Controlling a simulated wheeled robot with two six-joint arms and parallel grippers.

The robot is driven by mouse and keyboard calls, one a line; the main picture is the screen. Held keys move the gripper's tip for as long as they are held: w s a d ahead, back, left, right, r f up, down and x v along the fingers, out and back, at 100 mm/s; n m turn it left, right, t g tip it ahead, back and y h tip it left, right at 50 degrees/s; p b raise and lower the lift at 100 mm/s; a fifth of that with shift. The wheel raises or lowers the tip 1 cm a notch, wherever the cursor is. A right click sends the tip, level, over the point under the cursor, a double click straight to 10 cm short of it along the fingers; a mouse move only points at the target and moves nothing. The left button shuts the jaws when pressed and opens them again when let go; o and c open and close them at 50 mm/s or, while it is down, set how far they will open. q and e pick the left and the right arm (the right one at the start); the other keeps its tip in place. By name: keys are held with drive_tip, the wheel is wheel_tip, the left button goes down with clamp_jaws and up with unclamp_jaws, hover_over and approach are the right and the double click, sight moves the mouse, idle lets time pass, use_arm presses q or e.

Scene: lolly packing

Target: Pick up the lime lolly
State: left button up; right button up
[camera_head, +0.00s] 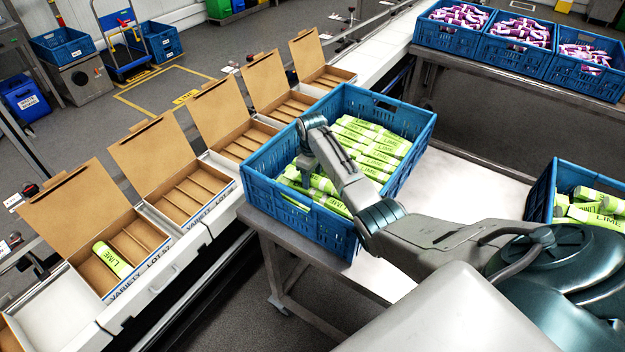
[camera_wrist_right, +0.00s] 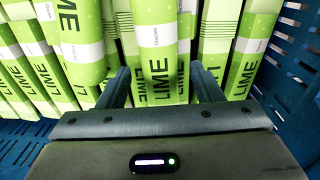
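Many green lime lollies (camera_head: 375,150) with white bands lie in a blue crate (camera_head: 395,201) in the middle of the head view. My right gripper (camera_head: 307,163) reaches down into the left part of this crate. In the right wrist view, its two fingers (camera_wrist_right: 162,76) stand apart on either side of one lime lolly (camera_wrist_right: 160,50), with narrow gaps seeming to show beside it. More lollies lie close on both sides. My left gripper is out of view.
Open cardboard boxes with dividers line the conveyor at left; the nearest divided box (camera_head: 93,276) holds one lime lolly (camera_head: 111,261). Another lime crate (camera_head: 541,194) stands at right. Blue crates (camera_head: 450,35) of purple lollies stand at the back.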

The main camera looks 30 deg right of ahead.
drive_tip(key=c, duration=1.1)
drive_tip(key=shift+o, duration=0.2)
drive_tip(key=shift+r, duration=0.1)
